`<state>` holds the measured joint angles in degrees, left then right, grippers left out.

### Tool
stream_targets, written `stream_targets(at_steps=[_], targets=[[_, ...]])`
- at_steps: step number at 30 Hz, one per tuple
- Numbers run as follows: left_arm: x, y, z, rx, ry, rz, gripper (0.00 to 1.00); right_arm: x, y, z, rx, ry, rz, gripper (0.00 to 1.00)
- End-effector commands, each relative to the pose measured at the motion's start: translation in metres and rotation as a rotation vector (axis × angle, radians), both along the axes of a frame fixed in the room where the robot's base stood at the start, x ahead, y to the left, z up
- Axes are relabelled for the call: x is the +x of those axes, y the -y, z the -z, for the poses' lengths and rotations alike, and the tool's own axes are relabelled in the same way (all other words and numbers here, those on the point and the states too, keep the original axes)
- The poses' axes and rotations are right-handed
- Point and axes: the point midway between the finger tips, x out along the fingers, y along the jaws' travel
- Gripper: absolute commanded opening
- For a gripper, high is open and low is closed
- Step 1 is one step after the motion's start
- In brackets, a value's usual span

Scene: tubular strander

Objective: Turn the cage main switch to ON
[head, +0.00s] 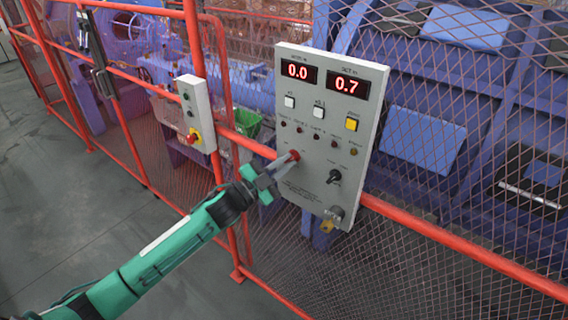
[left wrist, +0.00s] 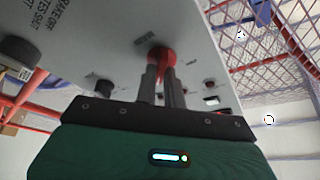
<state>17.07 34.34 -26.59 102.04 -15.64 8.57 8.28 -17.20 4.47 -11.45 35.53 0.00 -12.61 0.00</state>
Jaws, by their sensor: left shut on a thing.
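The grey control panel (head: 318,205) is fixed to the red cage fence. A red knob (head: 294,154) sits at its lower left; I take it to be the cage main switch, but its label is too small to read. My left gripper (head: 279,164) is shut on this red knob, coming from the lower left. In the left wrist view the red knob (left wrist: 162,54) shows between the tips of the two dark fingers (left wrist: 162,75), which partly hide it. Its ON or OFF position cannot be read. My right gripper is not in view.
The panel has red displays reading 0.0 (head: 297,71) and 0.7 (head: 347,85), a black knob (head: 334,176) and a key-like switch (head: 331,217). A small box with a red button (head: 194,136) hangs to the left. A red rail (head: 460,250) and mesh run behind.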

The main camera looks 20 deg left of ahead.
Motion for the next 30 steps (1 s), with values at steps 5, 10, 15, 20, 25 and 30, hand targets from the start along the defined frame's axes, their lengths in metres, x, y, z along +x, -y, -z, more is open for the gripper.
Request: stream_targets(at_steps=[5, 10, 15, 20, 25, 30], targets=[[0.0001, -0.0002, 0.0010, 0.011, 0.002, -0.001, 0.00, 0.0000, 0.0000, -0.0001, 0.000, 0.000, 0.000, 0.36], [0.0000, -0.0001, 0.0010, 0.011, 0.002, -0.001, 0.00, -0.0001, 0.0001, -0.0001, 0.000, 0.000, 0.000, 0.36], [-0.0001, 0.0000, 0.0010, 0.010, 0.003, -0.001, 0.22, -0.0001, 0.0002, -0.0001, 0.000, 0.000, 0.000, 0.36], [0.0001, 0.0000, 0.0006, 0.010, 0.003, -0.001, 0.32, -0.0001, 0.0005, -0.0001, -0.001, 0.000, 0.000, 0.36], [-0.0003, -0.0002, 0.0006, 0.008, 0.003, 0.000, 0.32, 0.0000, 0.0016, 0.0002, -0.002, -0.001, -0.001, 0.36], [-0.0091, -0.0070, 0.0069, 0.008, 0.001, -0.001, 0.32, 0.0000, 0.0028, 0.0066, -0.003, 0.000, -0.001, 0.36]])
